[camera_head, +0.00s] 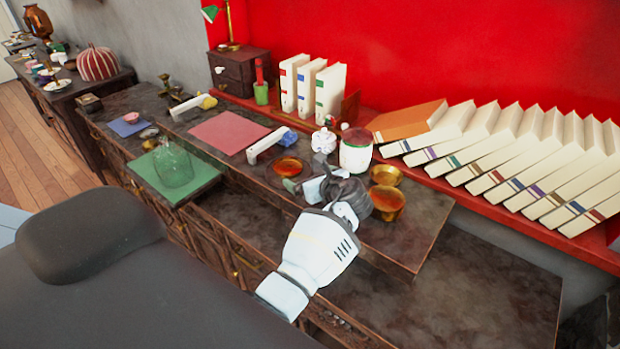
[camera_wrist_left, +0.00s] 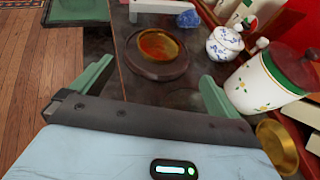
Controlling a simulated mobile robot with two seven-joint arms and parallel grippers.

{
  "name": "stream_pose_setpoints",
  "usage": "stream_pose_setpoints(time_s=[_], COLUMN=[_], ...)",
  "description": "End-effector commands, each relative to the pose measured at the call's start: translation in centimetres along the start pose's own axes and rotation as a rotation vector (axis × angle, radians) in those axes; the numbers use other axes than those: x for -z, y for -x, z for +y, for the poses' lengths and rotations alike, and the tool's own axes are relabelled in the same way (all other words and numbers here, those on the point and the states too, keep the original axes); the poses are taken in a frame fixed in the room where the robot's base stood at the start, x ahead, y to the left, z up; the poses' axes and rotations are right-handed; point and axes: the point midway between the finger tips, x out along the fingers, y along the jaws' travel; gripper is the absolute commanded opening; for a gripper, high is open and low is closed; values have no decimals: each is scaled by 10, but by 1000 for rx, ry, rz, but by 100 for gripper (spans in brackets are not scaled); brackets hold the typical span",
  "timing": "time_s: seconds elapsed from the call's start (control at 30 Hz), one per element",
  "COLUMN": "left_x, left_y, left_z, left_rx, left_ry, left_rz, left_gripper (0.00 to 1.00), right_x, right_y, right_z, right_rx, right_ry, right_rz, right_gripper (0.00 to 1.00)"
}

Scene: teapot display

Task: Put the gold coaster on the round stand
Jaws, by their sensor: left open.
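The gold coaster (camera_head: 287,165), a shiny amber-gold disc, lies flat on the round stand (camera_head: 279,181), a dark wooden disc on the desk. In the left wrist view the coaster (camera_wrist_left: 158,46) sits within the rim of the stand (camera_wrist_left: 160,74), a little toward its far side. My left gripper (camera_head: 303,180) is just on the near right side of the stand, low over the desk. In the left wrist view its two green fingers (camera_wrist_left: 154,86) are wide apart with nothing between them. The gripper hides part of the stand in the head view. My right gripper is not in view.
A white lidded canister (camera_head: 356,152), a small patterned pot (camera_head: 323,141) and two gold bowls (camera_head: 387,201) (camera_head: 386,174) stand close to the right. A white bar-shaped piece (camera_head: 268,145) lies behind left. Books (camera_head: 500,150) fill the red shelf. A glass vessel (camera_head: 173,164) stands on a green mat.

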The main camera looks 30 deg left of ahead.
Motion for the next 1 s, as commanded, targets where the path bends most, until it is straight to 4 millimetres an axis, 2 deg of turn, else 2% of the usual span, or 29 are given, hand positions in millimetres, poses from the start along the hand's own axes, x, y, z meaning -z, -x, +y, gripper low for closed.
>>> stream_pose_setpoints(time_s=[0.17, 0.27, 0.47, 0.67, 0.77, 0.83, 1.0], left_x=[6, 23, 77, 118, 148, 177, 253], left_y=[-1, -1, 14, 48, 73, 90, 135], left_z=[2, 10, 38, 67, 88, 108, 168], left_rx=[10, 56, 233, 365, 386, 359, 144], left_ry=[21, 112, 503, 904, 1115, 1261, 1597], left_rz=[7, 33, 175, 395, 562, 700, 1030], left_gripper=[100, 100, 100, 100, 100, 100, 100], right_x=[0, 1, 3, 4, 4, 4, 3], right_y=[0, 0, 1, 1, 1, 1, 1], right_z=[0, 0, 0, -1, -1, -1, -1], right_rx=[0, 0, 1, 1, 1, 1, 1], right_ry=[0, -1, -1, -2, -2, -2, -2], right_rz=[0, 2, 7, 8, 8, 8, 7], right_gripper=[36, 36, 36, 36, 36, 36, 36])
